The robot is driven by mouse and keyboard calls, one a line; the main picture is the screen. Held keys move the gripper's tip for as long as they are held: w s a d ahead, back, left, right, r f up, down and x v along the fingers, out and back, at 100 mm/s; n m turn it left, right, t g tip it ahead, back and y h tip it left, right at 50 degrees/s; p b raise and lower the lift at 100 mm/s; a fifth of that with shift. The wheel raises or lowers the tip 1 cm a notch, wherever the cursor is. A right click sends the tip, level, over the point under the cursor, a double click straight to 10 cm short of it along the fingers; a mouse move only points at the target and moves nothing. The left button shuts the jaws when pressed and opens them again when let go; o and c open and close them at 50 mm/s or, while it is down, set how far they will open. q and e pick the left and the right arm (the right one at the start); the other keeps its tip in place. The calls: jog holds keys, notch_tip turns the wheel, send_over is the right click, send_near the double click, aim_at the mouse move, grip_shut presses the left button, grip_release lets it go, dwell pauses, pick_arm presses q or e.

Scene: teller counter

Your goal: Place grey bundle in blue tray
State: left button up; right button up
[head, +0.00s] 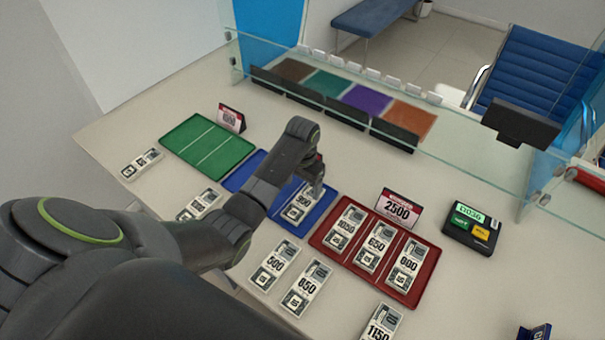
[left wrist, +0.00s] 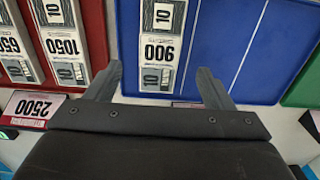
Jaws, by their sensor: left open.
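The blue tray (head: 318,213) sits mid-counter between the green and red trays; it also shows in the left wrist view (left wrist: 225,50). A grey-white bundle marked 900 (head: 297,209) lies in its compartment nearest the red tray, and in the left wrist view the bundle (left wrist: 160,48) lies between the finger lines. My left gripper (head: 315,186) is open above that bundle; its fingertips (left wrist: 159,75) stand apart on either side of the bundle's near end. My left arm hides part of the blue tray in the head view. My right gripper is not seen.
The red tray (head: 320,236) holds three bundles beside a 2500 sign (head: 398,208). The green tray (head: 208,141) is empty. Several loose bundles, such as 850 (head: 307,287), lie on the near counter.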

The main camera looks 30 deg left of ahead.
pick_arm(q)
jog(key=shift+r, duration=2.35)
jog(key=shift+f, duration=0.1)
